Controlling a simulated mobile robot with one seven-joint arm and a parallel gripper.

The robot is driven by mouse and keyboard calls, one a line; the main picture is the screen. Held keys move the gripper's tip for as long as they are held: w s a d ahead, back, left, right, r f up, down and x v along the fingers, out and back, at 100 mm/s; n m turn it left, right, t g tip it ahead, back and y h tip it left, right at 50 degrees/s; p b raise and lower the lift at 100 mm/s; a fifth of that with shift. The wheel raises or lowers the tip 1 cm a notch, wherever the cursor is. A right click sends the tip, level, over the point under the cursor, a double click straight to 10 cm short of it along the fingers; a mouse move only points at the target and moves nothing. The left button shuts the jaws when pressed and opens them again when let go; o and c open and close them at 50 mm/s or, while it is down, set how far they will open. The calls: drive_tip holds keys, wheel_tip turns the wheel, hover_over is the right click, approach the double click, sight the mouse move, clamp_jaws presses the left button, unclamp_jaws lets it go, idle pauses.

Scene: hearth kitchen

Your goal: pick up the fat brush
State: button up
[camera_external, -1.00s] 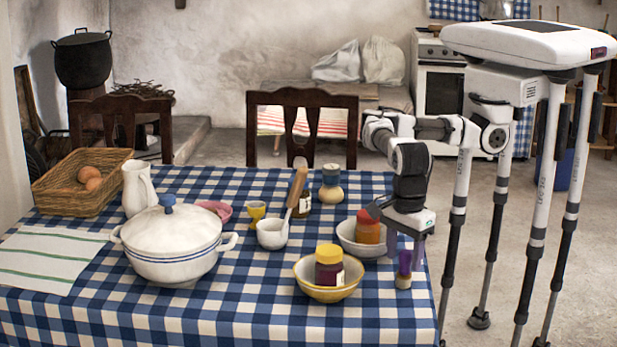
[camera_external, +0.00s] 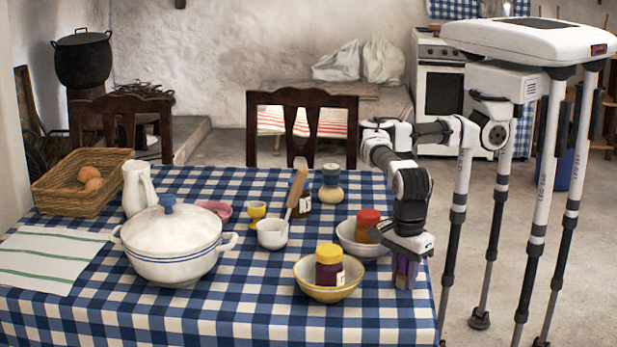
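A short, stubby brush with a purple upper part and a tan lower end (camera_external: 402,283) stands upright near the table's right edge. I take it to be the fat brush. My gripper (camera_external: 406,274) points down over it, with its fingers lowered around the purple part. The fingers and wrist hide most of the brush. I cannot tell whether the fingers touch it or stand slightly apart from it.
A yellow-rimmed bowl (camera_external: 308,291) holding a yellow-lidded jar (camera_external: 329,271) stands to the left. A white bowl (camera_external: 352,243) with a red-lidded jar (camera_external: 367,222) is close behind and left of my gripper. A white lidded pot (camera_external: 170,245) stands farther left on the checked table.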

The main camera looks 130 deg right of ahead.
drive_tip(key=shift+c, duration=1.2)
